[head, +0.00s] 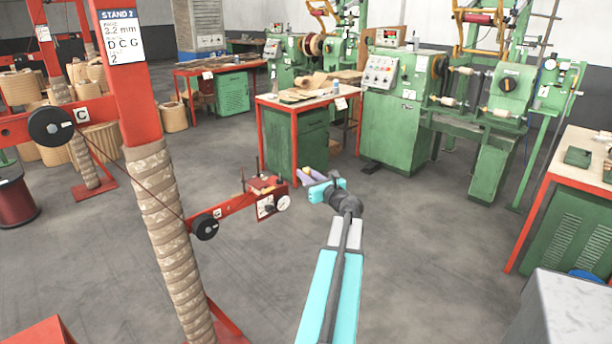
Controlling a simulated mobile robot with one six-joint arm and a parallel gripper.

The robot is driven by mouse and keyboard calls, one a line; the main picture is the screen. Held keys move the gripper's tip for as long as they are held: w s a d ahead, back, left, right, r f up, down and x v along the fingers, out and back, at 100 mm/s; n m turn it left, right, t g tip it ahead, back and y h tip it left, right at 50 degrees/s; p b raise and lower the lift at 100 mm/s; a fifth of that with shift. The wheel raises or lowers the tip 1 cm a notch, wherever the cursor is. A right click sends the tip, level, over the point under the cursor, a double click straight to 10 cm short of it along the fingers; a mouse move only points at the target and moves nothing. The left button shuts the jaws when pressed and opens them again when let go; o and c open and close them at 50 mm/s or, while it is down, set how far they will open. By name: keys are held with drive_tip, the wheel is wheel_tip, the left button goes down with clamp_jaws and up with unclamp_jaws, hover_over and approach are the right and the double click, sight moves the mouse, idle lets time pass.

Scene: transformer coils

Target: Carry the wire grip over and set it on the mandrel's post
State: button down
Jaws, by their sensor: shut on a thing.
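My gripper (316,186) is at the end of my cyan and grey arm, in the middle of the head view. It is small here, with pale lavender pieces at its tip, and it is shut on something. I take that to be the wire grip, but its shape cannot be made out. The gripper appears just right of the red tension unit with its round gauge (283,203). Far right stands a green winding machine (392,105) with pale spindle parts (446,101). I cannot tell which part is the mandrel's post.
A red stand post (127,80), marked STAND 2, rises at left, above a wrapped column (172,240). A wire runs from the upper pulley (51,127) to the lower pulley (205,227). A red-legged bench (300,103) stands behind my gripper. Grey floor (430,230) is open to the right.

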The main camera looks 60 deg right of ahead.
drive_tip(key=c, duration=2.1)
unclamp_jaws()
clamp_jaws()
drive_tip(key=shift+d+n+y, duration=0.15)
drive_tip(key=shift+n+y, duration=0.15)
drive_tip(key=shift+y, duration=0.1)
drive_tip(key=shift+n+t+y+p, duration=0.3)
drive_tip(key=shift+n+t+y, duration=0.1)
drive_tip(key=shift+t+y, duration=0.1)
drive_tip(key=shift+n+t+y, duration=0.4)
drive_tip(key=shift+n+y, duration=0.2)
drive_tip(key=shift+y, duration=0.3)
